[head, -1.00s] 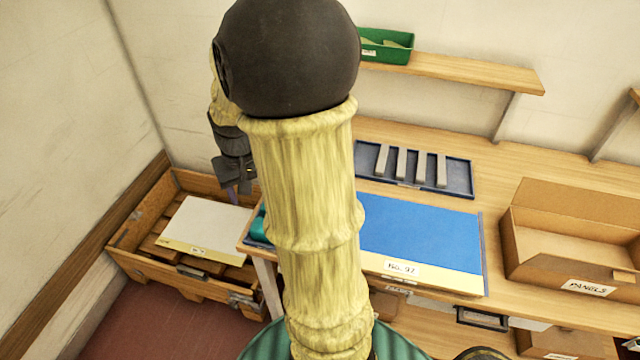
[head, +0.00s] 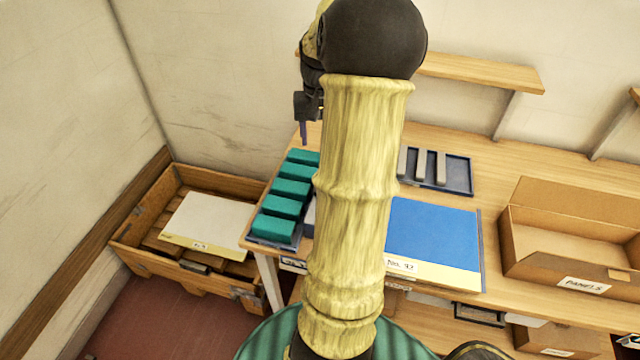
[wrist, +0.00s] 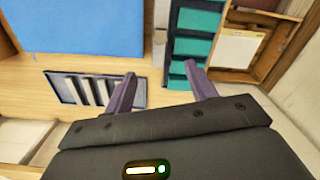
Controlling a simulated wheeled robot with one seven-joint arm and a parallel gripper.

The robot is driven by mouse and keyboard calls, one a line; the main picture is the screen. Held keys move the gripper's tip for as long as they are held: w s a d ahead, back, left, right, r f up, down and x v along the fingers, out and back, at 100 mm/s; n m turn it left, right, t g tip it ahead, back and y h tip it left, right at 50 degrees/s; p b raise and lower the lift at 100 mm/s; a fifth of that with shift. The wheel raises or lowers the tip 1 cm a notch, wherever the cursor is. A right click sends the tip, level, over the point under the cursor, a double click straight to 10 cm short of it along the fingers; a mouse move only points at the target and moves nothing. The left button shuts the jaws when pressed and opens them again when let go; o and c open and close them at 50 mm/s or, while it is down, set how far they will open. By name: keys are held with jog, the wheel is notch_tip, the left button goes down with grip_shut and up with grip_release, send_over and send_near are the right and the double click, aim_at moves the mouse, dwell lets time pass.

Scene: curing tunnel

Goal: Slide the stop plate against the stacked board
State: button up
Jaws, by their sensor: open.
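A pale board (head: 208,220) with a yellow front strip and a small label lies in the wooden crate (head: 135,262) at the left. It also shows in the wrist view (wrist: 238,48). A small dark metal-like piece (head: 196,267) sits at the crate's front, in front of the board; I cannot tell for sure that it is the stop plate. My gripper (wrist: 162,85) is open, with nothing between its two fingers. In the head view my gripper (head: 304,132) hangs over the back of the bench, behind the teal blocks, away from the crate.
The bench holds a tray of teal blocks (head: 286,190), a blue board (head: 430,230) with a yellow strip, a dark blue tray (head: 461,178) of grey bars, and an open carton (head: 575,250). A shelf (head: 480,72) is on the back wall. Red floor lies before the crate.

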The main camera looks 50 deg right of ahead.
notch_tip(320, 180, down, 17)
jog(key=shift+f+p, duration=0.15)
jog(key=shift+p, duration=0.4)
grip_shut()
